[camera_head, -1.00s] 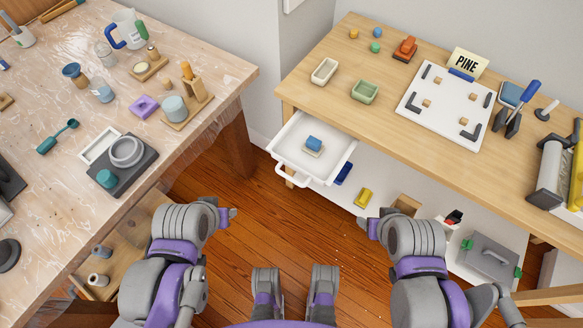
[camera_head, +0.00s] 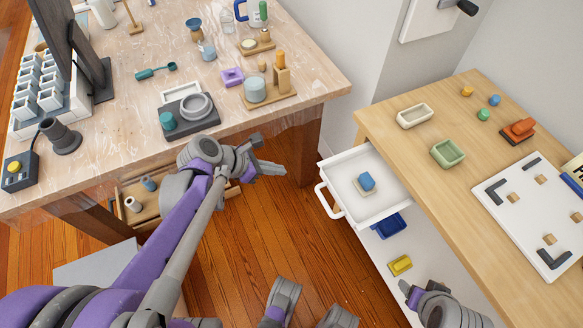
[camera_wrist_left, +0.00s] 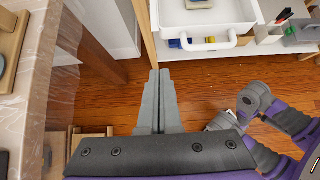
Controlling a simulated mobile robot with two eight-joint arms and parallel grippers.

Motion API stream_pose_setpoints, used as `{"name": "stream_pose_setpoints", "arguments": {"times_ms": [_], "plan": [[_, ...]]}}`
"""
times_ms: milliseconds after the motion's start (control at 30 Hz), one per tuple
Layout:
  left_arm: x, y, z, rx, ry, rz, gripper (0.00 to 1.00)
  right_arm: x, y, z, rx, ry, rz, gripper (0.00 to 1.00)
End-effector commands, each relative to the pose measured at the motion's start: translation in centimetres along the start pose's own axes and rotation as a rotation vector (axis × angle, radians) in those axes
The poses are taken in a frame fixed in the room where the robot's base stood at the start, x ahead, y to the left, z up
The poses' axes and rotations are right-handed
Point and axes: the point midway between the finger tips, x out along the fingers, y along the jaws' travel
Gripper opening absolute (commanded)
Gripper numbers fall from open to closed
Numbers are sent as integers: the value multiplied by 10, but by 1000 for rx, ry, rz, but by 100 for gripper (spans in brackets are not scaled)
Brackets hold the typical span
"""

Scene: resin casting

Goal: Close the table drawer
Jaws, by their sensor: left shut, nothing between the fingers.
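The white table drawer (camera_head: 373,211) is pulled out of the wooden table on the right. A blue block on a pale base (camera_head: 366,184) lies in it. Its white handle (camera_head: 322,202) faces left, and it also shows in the left wrist view (camera_wrist_left: 208,45). My left gripper (camera_head: 282,169) is shut and empty, in the air left of the drawer and apart from the handle. Its closed fingers (camera_wrist_left: 160,76) point toward the table in the left wrist view. My right gripper (camera_head: 407,290) is low at the right; its finger state is unclear.
A workbench (camera_head: 308,75) with casting tools stands left, with an open wooden drawer or shelf (camera_head: 190,200) holding small jars below it. The wooden table top (camera_head: 405,150) holds trays and blocks. A blue bin (camera_head: 388,226) and yellow block (camera_head: 400,265) sit below. Floor between is clear.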

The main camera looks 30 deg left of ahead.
Motion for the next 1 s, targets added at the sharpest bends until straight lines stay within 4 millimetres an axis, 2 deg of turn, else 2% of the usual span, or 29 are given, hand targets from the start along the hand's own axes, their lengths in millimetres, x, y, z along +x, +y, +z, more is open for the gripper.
{"name": "stream_pose_setpoints", "arguments": {"times_ms": [33, 400, 633, 1000], "plan": [[12, -1, -1, 3, 1, -4, 0, 6, 0, 2, 0, -2, 0, 64], [90, -1, -2, 6, 3, -4, 0, 35, 0, 12, 0, -13, 0, 64], [109, -1, 22, 7, 2, -2, 0, 37, 0, 13, 0, -14, 0, 64], [114, -1, 28, 5, 2, -1, 0, 38, 0, 13, 0, -14, 0, 64]]}}
